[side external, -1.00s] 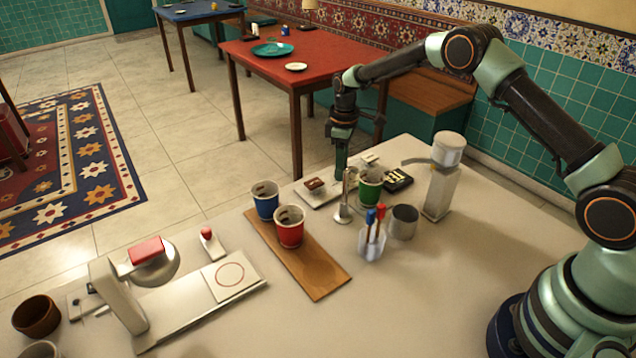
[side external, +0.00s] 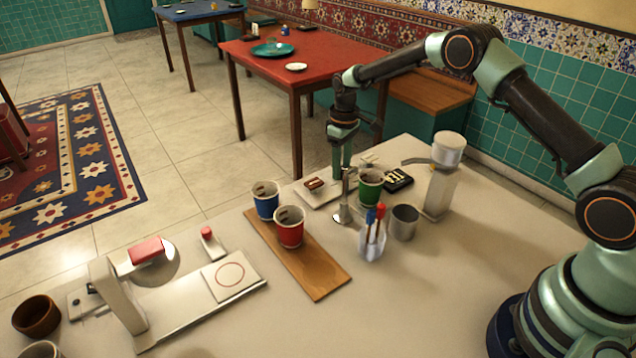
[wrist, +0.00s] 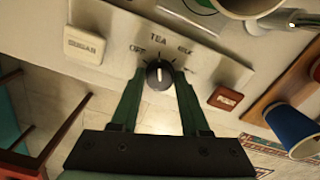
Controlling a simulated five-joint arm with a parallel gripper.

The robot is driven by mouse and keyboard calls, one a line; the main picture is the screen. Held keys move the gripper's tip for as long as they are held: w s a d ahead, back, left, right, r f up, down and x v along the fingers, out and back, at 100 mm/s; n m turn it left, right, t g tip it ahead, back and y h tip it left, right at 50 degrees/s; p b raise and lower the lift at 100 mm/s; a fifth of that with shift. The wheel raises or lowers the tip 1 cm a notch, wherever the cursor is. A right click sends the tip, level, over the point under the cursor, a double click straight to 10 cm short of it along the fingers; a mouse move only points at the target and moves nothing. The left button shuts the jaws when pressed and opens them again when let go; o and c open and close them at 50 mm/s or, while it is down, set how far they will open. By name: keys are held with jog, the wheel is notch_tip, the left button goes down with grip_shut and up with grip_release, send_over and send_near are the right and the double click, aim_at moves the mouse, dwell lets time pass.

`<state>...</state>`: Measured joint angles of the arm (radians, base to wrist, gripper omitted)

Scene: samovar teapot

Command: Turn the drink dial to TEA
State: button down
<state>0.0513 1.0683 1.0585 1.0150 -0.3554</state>
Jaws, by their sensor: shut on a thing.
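The dark round drink dial (wrist: 159,74) sits on a pale panel (wrist: 214,65) in the wrist view. Its white pointer line points up the picture, towards the word TEA. OFF is printed to its left and another word to its right. My gripper (wrist: 158,86) is shut on the dial, with a green finger on each side. In the side external view my gripper (side external: 341,172) reaches down at the far edge of the table, behind the metal spout stand (side external: 344,208). The dial is hidden there.
A cream button (wrist: 84,45) and a red-brown button (wrist: 225,97) flank the dial. A green cup (side external: 370,186), pen holder (side external: 371,246) and metal cup (side external: 404,222) stand near the spout. Blue (side external: 265,200) and red (side external: 289,227) cups stand on a wooden board (side external: 322,282).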

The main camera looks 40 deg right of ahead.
aim_at(342, 168)
jog(key=shift+c, duration=2)
grip_release()
notch_tip(342, 168, up, 12)
jog(key=shift+r, duration=0.2)
